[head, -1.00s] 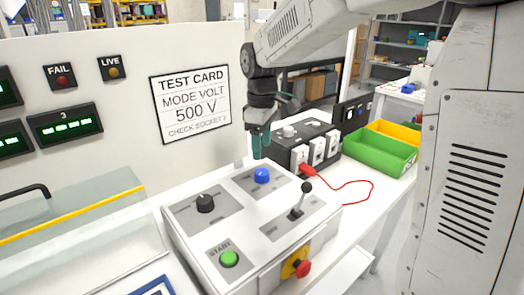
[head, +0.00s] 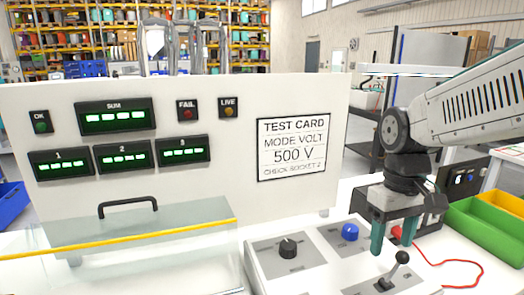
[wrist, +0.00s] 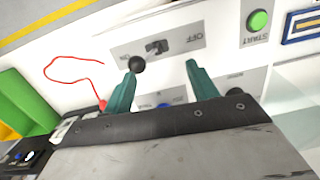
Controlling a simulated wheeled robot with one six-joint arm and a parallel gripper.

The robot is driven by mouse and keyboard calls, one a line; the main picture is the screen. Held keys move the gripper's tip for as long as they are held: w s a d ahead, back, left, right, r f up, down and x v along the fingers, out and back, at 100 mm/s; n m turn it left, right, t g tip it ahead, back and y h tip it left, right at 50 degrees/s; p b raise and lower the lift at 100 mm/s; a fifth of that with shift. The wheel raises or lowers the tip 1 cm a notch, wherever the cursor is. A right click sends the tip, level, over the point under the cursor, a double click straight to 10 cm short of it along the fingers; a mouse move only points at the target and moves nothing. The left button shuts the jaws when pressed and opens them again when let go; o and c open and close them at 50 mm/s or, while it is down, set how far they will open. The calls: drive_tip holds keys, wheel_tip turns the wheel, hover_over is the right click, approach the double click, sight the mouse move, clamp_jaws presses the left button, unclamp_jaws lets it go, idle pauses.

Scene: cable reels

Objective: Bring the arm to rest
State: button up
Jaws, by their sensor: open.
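My gripper (head: 393,238) hangs from my arm at the right of the head view, with its teal fingers pointing down over the back right of the control box (head: 262,262). The fingers are apart with nothing between them; the wrist view also shows my gripper (wrist: 157,82) open and empty. The lever (head: 393,272) with a black ball stands just in front of the fingers. In the wrist view the lever's ball (wrist: 137,64) shows beside one fingertip; I cannot tell whether they touch.
A black knob (head: 287,248) and a blue button (head: 350,232) sit on the box. A red cable (head: 450,274) lies at the right, beside a green bin (head: 485,232) and a yellow bin (head: 507,202). A clear cover (head: 150,240) is at the left. The test card (head: 292,149) is on the panel behind.

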drive_tip(key=s+d+r+m+t, duration=0.1)
drive_tip(key=s+m+t, duration=0.1)
drive_tip(key=s, duration=1.3)
drive_tip(key=shift+d+r+m, duration=0.2)
drive_tip(key=shift+d+m, duration=0.1)
drive_tip(key=shift+m, duration=0.2)
